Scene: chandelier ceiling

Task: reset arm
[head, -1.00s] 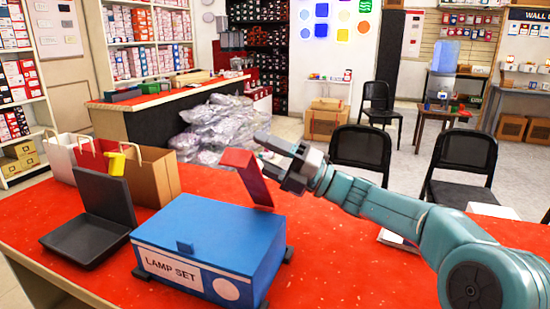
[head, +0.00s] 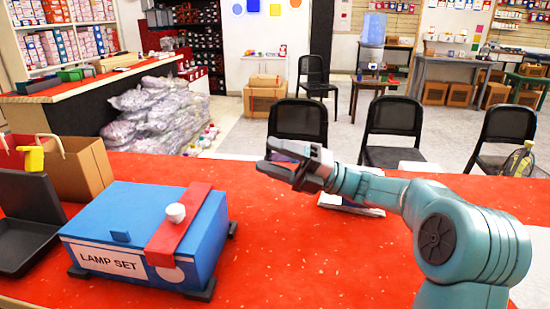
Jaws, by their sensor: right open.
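A blue box (head: 110,218) labelled "LAMP SET" sits shut on the red table at the left. A red strap (head: 184,220) lies across its top and down its front, with a small white knob-like piece (head: 175,212) on it. My right gripper (head: 265,157) is open and empty over the table. It is to the right of the box and clear of it, pointing left. My teal right arm comes in from the right. My left gripper is not in view.
A black open tray or case (head: 30,240) stands left of the box, with a brown paper bag (head: 85,170) behind it. Papers or books (head: 350,203) lie under my right forearm. Black chairs (head: 298,122) stand beyond the table. The table's front right is clear.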

